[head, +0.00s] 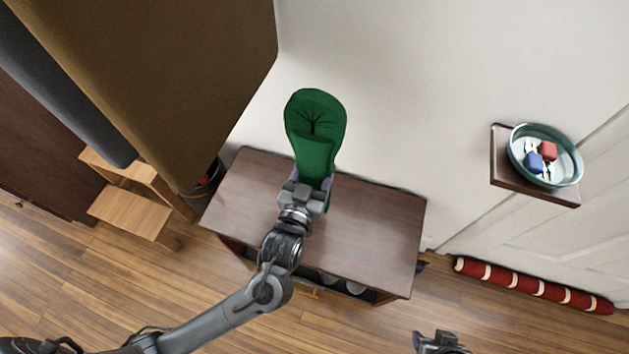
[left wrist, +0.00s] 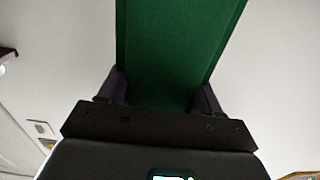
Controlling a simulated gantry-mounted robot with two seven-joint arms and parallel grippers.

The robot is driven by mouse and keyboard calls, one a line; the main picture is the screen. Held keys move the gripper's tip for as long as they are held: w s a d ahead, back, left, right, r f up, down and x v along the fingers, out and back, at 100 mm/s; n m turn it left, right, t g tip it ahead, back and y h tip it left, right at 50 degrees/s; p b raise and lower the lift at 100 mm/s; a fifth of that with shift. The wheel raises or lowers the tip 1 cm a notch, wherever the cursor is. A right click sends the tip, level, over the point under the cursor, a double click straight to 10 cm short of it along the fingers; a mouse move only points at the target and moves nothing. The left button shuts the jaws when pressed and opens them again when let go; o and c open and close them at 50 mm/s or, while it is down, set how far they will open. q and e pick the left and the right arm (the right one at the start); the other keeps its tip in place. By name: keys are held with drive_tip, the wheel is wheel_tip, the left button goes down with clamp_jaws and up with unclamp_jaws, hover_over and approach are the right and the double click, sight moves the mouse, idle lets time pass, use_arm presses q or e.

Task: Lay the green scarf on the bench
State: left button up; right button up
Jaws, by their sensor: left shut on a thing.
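The green scarf (head: 316,118) is held up at the far side of the dark wooden bench (head: 365,235), in front of the pale wall. Its upper part bulges wide and folded, with creases at the middle. My left gripper (head: 313,185) is shut on the scarf, above the bench top. In the left wrist view the scarf (left wrist: 175,50) runs up from between the fingers (left wrist: 160,98) as a flat green band. My right gripper (head: 440,340) shows only partly at the bottom edge of the head view, away from the bench; its fingers are not clear.
A small wall shelf (head: 500,170) on the right holds a round bowl (head: 518,165) with keys and red and blue items. A red striped roll (head: 535,287) lies on the floor by the door. A brown panel (head: 190,80) and wooden steps (head: 130,215) stand left. The bench top looks clear.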

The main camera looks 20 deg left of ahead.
sight(315, 181)
use_arm(q)
wheel_tip(315, 181, down, 4)
drive_tip(key=b, duration=0.3)
drive_tip(key=shift+f, duration=0.15)
drive_tip(key=o, duration=1.1)
drive_tip(key=shift+o, duration=0.2)
